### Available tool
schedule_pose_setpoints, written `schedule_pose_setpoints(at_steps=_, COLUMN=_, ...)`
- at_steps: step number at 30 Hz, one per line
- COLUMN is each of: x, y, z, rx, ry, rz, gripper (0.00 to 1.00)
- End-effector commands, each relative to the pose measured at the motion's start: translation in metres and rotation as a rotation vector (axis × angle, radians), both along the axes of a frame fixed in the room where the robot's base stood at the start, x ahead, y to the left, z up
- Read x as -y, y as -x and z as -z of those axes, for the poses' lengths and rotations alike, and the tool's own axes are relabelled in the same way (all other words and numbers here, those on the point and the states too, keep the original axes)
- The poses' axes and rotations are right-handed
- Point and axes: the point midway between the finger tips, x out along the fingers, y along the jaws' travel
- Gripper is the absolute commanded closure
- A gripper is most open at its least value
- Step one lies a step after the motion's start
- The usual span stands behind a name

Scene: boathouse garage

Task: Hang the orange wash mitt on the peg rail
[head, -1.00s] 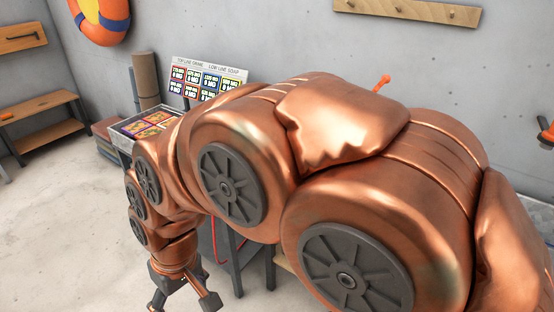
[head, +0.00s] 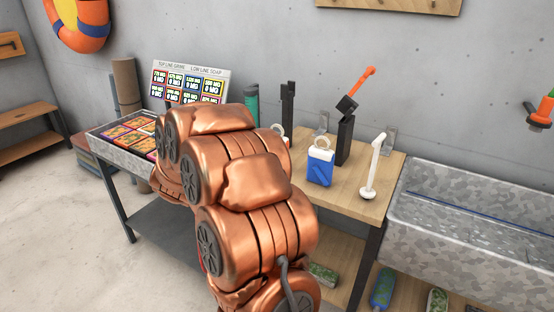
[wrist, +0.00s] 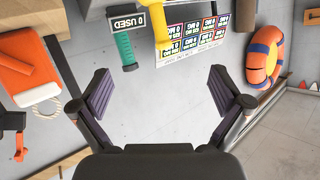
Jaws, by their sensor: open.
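My gripper (wrist: 158,88) is open and empty in the wrist view, its two dark fingers wide apart with bare grey wall beyond. In the head view it is hidden behind my copper arm.
A blue-and-white piece with a ring (head: 320,167), dark stands and a white hook stand (head: 372,170) stand on the wooden bench (head: 350,205). A grey trough (head: 470,220) is to the right. A card tray (head: 110,150) and price board (head: 190,80) are left.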

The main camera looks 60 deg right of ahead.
Motion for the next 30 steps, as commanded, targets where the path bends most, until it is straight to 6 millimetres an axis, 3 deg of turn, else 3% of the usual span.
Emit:
schedule_pose_setpoints(at_steps=1, x=0.027, y=0.012, z=0.012, rx=0.003, ry=0.042, rz=0.081, gripper=0.00)
schedule_pose_setpoints(at_steps=3, x=0.063, y=0.033, z=0.019, rx=0.003, ry=0.108, rz=0.197, gripper=0.00)
schedule_pose_setpoints(at_steps=6, x=0.103, y=0.066, z=0.024, rx=-0.005, ry=0.205, rz=0.348, gripper=0.00)
schedule_pose_setpoints(at_steps=9, x=0.130, y=0.097, z=0.029, rx=-0.025, ry=0.283, rz=0.468, gripper=0.00)
schedule_pose_setpoints(at_steps=12, x=0.146, y=0.121, z=0.031, rx=-0.046, ry=0.342, rz=0.552, gripper=0.00)
schedule_pose_setpoints(at_steps=16, x=0.156, y=0.137, z=0.032, rx=-0.063, ry=0.381, rz=0.608, gripper=0.00)
schedule_pose_setpoints(at_steps=30, x=0.197, y=0.140, z=0.029, rx=-0.064, ry=0.390, rz=0.621, gripper=0.00)
